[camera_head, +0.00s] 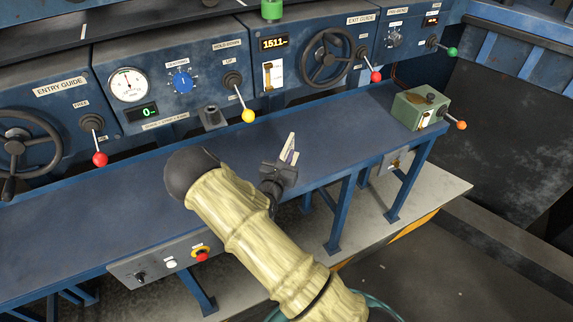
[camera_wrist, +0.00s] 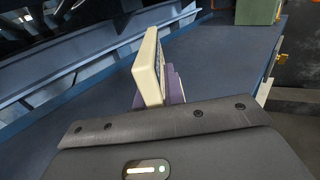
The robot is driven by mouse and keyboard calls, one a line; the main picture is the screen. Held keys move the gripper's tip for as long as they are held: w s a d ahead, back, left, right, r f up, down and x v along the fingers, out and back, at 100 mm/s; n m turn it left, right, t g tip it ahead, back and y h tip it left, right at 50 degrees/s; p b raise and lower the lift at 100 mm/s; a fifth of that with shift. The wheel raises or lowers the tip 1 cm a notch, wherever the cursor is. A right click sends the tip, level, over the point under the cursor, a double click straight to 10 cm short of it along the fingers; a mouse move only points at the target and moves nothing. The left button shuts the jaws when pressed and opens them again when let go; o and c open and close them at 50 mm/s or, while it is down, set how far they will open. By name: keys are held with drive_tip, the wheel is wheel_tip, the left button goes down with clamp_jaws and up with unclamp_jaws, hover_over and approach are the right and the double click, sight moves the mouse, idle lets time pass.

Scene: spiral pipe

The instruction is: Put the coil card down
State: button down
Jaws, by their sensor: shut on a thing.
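The coil card (camera_head: 288,145) is a thin cream piece seen nearly edge-on, standing up from my gripper (camera_head: 286,158). The gripper body hides the card's lower part. The card is held over the blue bench top (camera_head: 130,205), near its front edge; I cannot tell its exact height.
Behind the bench stand blue control panels with a yellow-knobbed lever (camera_head: 247,115), a red-knobbed lever (camera_head: 375,76) and a handwheel (camera_head: 327,56). A green box (camera_head: 420,107) sits at the bench's right end. A dark block (camera_head: 211,117) stands at the back. Much of the bench top is clear.

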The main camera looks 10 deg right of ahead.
drive_tip(key=shift+f+p, duration=0.5)
drive_tip(key=shift+f, duration=1.55)
drive_tip(key=shift+f, duration=0.15)
drive_tip(key=c, duration=1.5)
unclamp_jaws()
drive_tip(key=b+v, duration=0.4)
drive_tip(key=v, duration=0.8)
